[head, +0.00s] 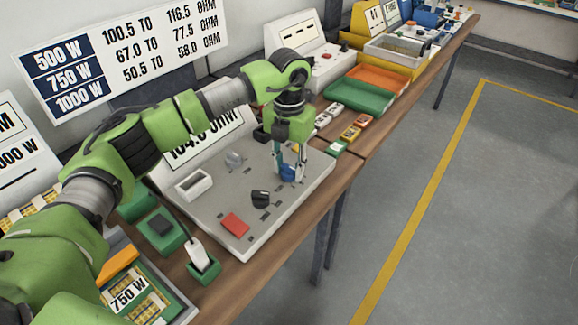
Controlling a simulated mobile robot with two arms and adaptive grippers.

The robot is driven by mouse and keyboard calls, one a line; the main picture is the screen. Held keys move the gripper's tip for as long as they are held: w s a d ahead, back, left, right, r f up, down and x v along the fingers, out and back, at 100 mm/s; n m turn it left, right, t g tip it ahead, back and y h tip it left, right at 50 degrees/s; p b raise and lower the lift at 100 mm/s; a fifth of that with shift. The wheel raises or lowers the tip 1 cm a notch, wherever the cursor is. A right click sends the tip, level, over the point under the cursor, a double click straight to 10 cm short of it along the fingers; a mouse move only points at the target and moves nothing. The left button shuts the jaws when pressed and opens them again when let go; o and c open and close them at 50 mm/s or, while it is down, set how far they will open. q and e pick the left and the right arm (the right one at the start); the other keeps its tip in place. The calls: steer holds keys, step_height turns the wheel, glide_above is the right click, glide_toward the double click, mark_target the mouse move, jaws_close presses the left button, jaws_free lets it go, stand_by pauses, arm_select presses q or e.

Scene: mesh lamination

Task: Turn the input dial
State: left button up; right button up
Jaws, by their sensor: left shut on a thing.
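A sloped grey panel (216,205) lies on the bench under my left arm. It carries a blue dial (289,173), a black dial (260,198) and a grey dial (234,160). My left gripper (289,169) points down at the panel's right part, with its fingers shut on the blue dial. The fingers cover part of that dial, so its pointer cannot be read. I cannot read any label saying which dial is the input one. My right gripper is not in view.
The panel also has a red pad (235,224) and a white-framed socket (194,184). A green tray (358,96) and an orange tray (383,79) lie farther along the bench. A green holder (203,267) with a white-handled tool stands at the near edge. The floor at right is clear.

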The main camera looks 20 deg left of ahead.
mark_target(289, 166)
arm_select(q)
steer(key=o, duration=1.1)
steer(key=shift+c, duration=0.2)
steer(key=shift+r, duration=0.15)
step_height(289, 166, up, 12)
